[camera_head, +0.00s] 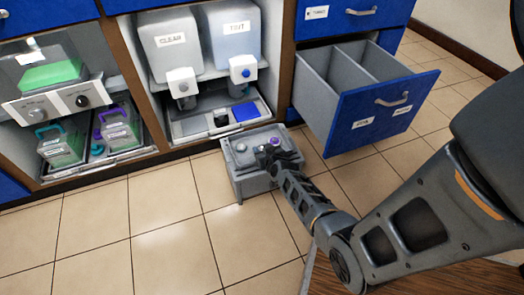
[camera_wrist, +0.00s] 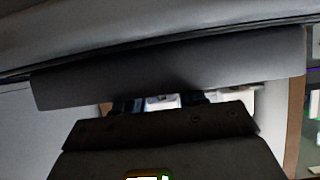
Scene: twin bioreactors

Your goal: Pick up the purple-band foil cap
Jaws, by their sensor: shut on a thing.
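The purple-band foil cap (camera_head: 275,141) shows as a small purple spot over the top of a low grey stand, at the tip of my gripper (camera_head: 277,152). My gripper reaches down to the stand from the right and is shut on the cap. The fingers hide part of the cap, and I cannot tell whether it still touches the stand. The wrist view is dark and mostly filled by grey surfaces; the cap cannot be made out there.
The low grey stand (camera_head: 250,184) also bears a round grey piece (camera_head: 241,148). An open drawer (camera_head: 375,115) juts out at the right. Behind is a bay with the CLEAR (camera_head: 170,45) and TINT (camera_head: 236,40) tanks. Caddies (camera_head: 62,148) stand at left. The tiled floor in front is clear.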

